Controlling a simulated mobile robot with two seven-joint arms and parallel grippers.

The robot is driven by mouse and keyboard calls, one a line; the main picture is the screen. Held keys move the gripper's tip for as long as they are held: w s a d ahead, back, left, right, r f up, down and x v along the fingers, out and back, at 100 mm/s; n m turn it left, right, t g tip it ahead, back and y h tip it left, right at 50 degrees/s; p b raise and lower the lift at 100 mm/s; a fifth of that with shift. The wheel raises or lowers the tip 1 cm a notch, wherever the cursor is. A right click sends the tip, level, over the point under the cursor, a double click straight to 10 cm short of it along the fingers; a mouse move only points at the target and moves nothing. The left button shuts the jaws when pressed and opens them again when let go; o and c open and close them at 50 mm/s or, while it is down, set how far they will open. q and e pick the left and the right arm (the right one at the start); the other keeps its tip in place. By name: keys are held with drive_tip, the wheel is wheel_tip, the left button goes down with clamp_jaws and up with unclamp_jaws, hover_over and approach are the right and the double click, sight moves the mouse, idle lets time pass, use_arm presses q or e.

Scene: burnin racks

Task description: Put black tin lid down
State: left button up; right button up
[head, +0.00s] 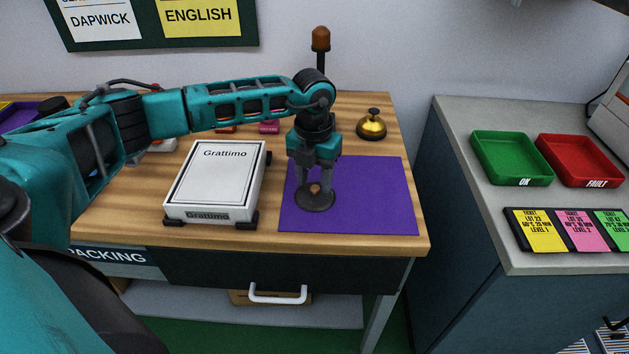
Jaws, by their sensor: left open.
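The black tin lid (315,203) is a dark round disc with a small brown knob, low over or on the purple mat (380,205). I cannot tell whether it touches the mat. My left gripper (314,188) points straight down, with its fingers open on either side of the knob. The fingers and wrist hide part of the lid's far side. My right gripper is not in view.
A white Grattimo box (215,175) with black corners stands left of the mat on the wooden packing table (130,215). A gold bell (371,125) stands behind the mat. Green (512,158) and red (581,160) trays sit on the right counter. The mat's right side is clear.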

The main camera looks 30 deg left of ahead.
sight(314, 187)
use_arm(q)
wheel_tip(314, 187, up, 10)
drive_tip(key=shift+r, duration=0.25)
drive_tip(key=shift+a, duration=0.1)
idle(0.4)
